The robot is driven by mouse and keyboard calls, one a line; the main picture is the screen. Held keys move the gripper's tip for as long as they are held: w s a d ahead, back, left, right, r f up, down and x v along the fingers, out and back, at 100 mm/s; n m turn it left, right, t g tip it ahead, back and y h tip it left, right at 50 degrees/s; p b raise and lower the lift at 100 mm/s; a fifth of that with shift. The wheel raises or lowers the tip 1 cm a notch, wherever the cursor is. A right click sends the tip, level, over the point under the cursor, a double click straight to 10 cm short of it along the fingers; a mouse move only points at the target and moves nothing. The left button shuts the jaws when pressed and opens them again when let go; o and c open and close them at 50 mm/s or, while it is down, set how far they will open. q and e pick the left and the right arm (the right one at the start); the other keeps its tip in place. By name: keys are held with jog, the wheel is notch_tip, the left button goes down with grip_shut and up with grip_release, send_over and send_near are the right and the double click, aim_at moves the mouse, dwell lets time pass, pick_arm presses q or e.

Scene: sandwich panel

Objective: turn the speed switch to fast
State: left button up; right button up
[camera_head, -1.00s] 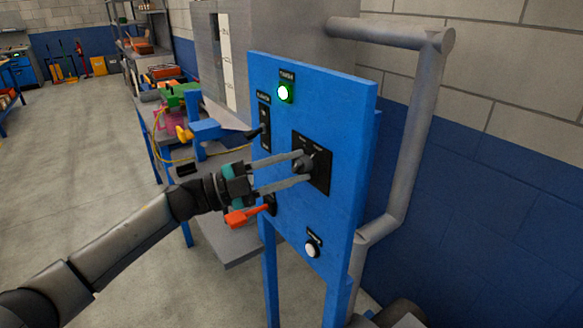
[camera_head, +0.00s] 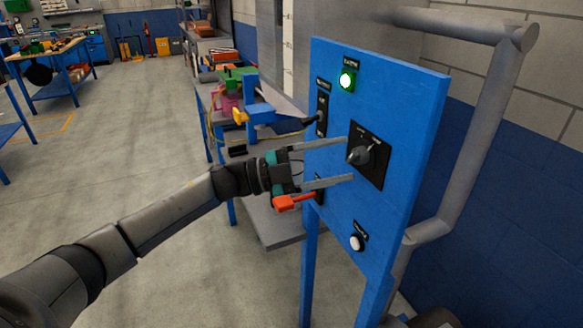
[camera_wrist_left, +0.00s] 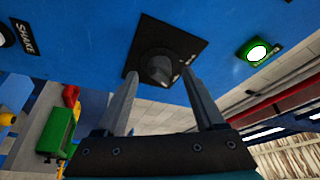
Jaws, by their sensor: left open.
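The speed switch is a dark rotary knob (camera_head: 359,155) on a black square plate (camera_head: 373,172) on the blue panel (camera_head: 395,120). In the left wrist view the knob (camera_wrist_left: 161,70) shows ahead, between the lines of the fingers. My left gripper (camera_head: 349,160) is open, its two long grey fingers pointing at the panel. The fingertips (camera_wrist_left: 160,78) are spread to either side of the knob and do not appear to grip it. The lettering on the plate is too small to read. My right gripper is not in view.
A lit green lamp (camera_head: 347,80) sits above the switch and a white button (camera_head: 357,242) below it. A red-handled lever (camera_head: 293,202) is close under my left gripper.

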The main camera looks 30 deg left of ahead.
pick_arm(q)
jog(key=b+v, duration=0.1)
jog(key=v, duration=1.2)
jog(key=shift+r, duration=0.15)
